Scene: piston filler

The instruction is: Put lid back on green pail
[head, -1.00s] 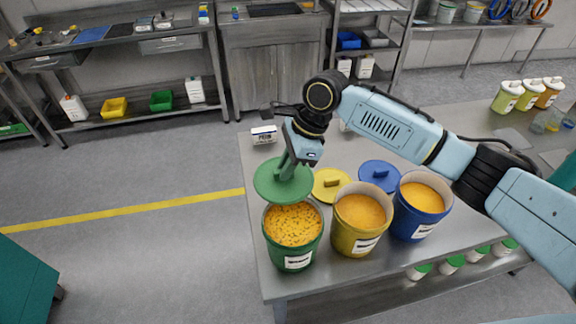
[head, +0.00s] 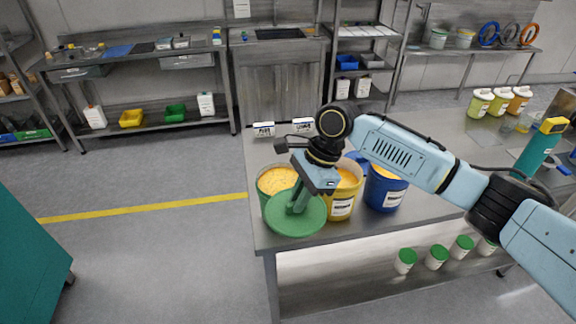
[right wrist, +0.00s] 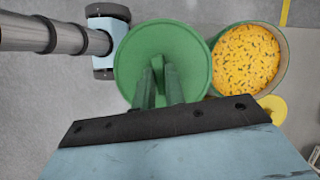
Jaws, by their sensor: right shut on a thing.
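The green lid (head: 296,214) is held by its handle in my right gripper (head: 299,200), which is shut on it. In the head view the lid covers the near side of the open green pail (head: 263,201). In the right wrist view the lid (right wrist: 160,45) is left of the pail (right wrist: 284,65), with their edges close together, and most of the pail's mouth is uncovered. The pail is full of yellow-orange contents with dark specks. I cannot tell the lid's height over the rim. My left gripper is not in view.
An open yellow pail (head: 340,208) and a blue pail (head: 382,194) stand right of the green one on the steel table (head: 420,215). A blue lid shows partly behind them. White signs (head: 303,125) stand at the back. Lidded jars (head: 480,103) stand far right.

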